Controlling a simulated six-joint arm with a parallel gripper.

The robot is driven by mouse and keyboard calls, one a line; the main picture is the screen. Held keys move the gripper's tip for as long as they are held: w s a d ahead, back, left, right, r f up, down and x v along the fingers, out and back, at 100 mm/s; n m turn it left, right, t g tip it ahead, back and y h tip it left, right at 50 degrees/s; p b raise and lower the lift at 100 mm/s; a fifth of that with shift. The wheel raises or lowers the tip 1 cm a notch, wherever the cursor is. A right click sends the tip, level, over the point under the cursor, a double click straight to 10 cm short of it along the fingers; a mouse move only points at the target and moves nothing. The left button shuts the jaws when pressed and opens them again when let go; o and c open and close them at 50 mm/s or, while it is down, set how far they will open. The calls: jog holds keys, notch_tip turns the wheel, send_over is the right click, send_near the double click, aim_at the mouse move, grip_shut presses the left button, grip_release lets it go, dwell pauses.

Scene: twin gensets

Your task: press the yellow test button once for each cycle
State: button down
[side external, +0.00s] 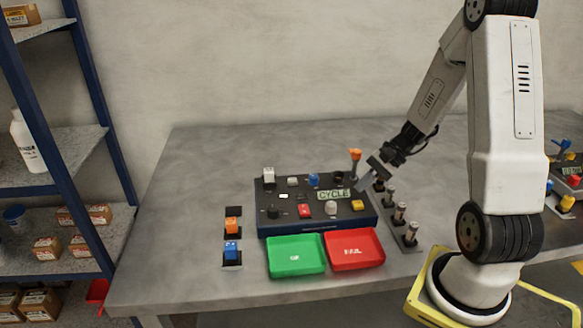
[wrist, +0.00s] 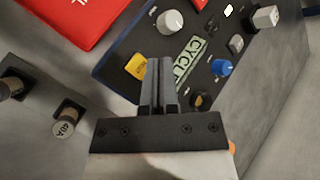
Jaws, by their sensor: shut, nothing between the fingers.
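The yellow test button (side external: 358,205) sits at the right front of the dark control panel (side external: 290,223), near the red tray. It also shows in the wrist view (wrist: 138,66), just left of my fingertips. My gripper (side external: 363,187) is shut and empty, above the panel's right end. In the wrist view my gripper (wrist: 160,62) points over the panel, its tips beside the yellow button and the display (wrist: 189,57). The display reads CYCLE. I cannot tell whether the fingers touch the panel.
A green tray (side external: 296,271) and a red tray (side external: 354,262) lie in front of the panel. A rack of several cylinders (side external: 400,213) stands to the right. An orange-topped lever (side external: 354,156) rises behind the panel.

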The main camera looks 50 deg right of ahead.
aim_at(353, 204)
jog(key=shift+f, duration=1.95)
dwell(2.4)
jog(key=shift+r, duration=0.9)
dwell(0.3)
jog(key=shift+r, duration=2.5)
